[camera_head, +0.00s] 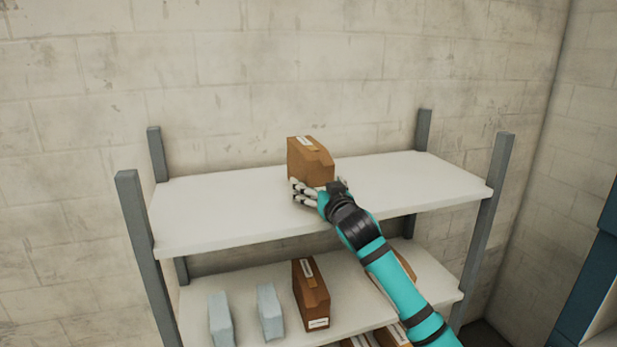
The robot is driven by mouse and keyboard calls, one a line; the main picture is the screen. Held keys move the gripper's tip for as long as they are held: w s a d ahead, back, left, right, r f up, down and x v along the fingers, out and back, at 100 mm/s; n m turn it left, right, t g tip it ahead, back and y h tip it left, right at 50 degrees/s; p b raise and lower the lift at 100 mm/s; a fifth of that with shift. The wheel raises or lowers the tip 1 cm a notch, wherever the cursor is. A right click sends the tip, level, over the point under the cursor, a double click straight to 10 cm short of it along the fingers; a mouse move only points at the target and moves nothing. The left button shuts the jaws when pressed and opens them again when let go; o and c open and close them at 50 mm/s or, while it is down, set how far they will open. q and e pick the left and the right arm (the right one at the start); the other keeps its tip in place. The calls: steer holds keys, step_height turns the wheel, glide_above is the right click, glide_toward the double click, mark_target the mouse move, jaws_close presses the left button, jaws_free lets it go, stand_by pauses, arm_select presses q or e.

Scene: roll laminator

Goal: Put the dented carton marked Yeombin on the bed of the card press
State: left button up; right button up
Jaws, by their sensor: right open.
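A brown carton (308,158) stands on the top shelf, with a pale label on its top. Its upper right edge looks uneven. My right gripper (308,192) is open at the front of this carton's lower part; I cannot tell if the fingers touch it. Another brown carton (310,292) stands on the lower shelf, with a label low on its front. The labels are too small to read, so I cannot tell which carton is marked Yeombin. The card press is not recognisable in this view. My left gripper is not in view.
The top shelf (215,208) is otherwise clear. The lower shelf (350,292) holds two pale blue boxes (220,318) (269,310) and more brown cartons partly hidden behind my right arm. Grey posts (137,240) (487,220) bound the rack, and a block wall stands behind it.

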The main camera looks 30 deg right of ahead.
steer(key=shift+c, duration=0.4)
steer(key=c, duration=1.2)
steer(key=shift+o, duration=0.2)
